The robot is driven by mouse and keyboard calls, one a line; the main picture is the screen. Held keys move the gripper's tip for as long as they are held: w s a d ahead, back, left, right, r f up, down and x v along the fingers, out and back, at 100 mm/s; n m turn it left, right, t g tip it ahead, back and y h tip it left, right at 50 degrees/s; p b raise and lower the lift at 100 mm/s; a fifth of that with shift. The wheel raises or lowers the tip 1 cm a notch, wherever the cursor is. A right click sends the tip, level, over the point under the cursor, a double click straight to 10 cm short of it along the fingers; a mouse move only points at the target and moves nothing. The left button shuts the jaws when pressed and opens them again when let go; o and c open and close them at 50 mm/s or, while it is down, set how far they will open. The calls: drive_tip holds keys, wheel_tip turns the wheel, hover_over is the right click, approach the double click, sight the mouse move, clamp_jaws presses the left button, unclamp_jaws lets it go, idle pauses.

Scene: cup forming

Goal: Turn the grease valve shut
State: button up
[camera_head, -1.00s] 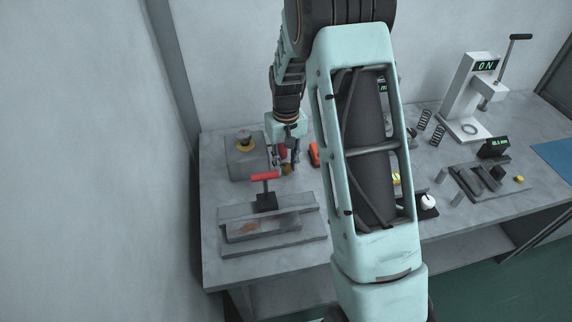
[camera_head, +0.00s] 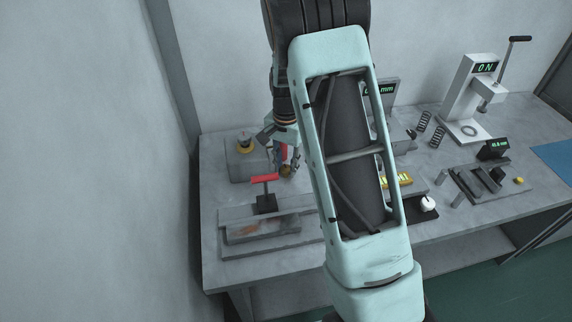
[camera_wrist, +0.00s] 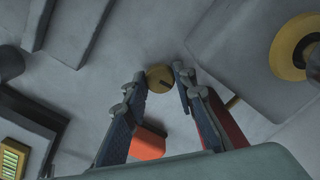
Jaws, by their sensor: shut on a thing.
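In the wrist view my gripper (camera_wrist: 160,80) points at the bench with a fingertip on each side of a round brass end (camera_wrist: 160,76) with a dark slot, and is shut on it. I take this brass piece to be part of the grease valve. A red bar (camera_wrist: 230,124) lies along the right finger, with a short brass stub (camera_wrist: 232,102) beside it; how they join the brass end is hidden. In the head view my gripper (camera_head: 287,166) is low over the bench, with the brass piece small at its tips and partly covered by the fingers.
A red-handled tool (camera_head: 265,179) stands on a grey fixture (camera_head: 270,250) in front. An orange block (camera_wrist: 149,143) sits near the left finger. Gauges and a press (camera_head: 470,95) stand to the right.

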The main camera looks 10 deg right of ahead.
sight(286, 168)
drive_tip(key=shift+w+r+m, duration=0.1)
drive_tip(key=shift+m, duration=0.5)
drive_tip(key=o, duration=1.2)
drive_tip(key=shift+c, duration=0.2)
wheel_tip(286, 168, up, 12)
